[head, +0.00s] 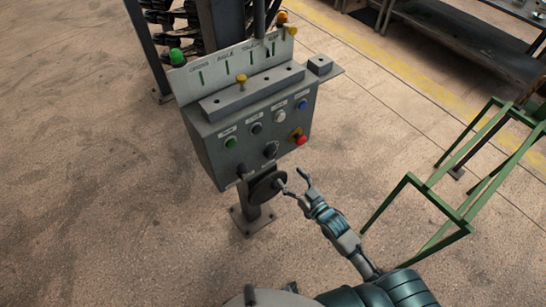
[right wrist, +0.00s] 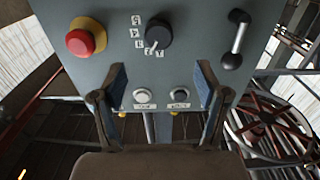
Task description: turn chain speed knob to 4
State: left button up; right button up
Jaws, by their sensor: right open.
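The chain speed knob (right wrist: 159,33) is black and round in the right wrist view, with a white pointer at its lower-left edge. In the head view the dark knob (head: 270,150) sits low on the grey control box's front (head: 213,150). My right gripper (right wrist: 160,72) is open and empty, its two blue-grey fingers on either side below the knob, not around it. In the head view the right gripper (head: 291,178) is just below and right of the knob. My left gripper is out of view.
A red button on a yellow base (head: 299,139) sits right of the knob. A black-ended handle (right wrist: 236,38) and a dark handwheel (head: 265,185) are close by. A green frame (head: 440,190) stands right; floor between is clear.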

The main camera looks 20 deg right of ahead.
aim_at(273, 157)
jog(key=x, duration=1)
jog(key=shift+d+f, duration=0.15)
jog(key=shift+w+a, duration=0.3)
jog(key=shift+d, duration=0.2)
jog(key=c, duration=1.2)
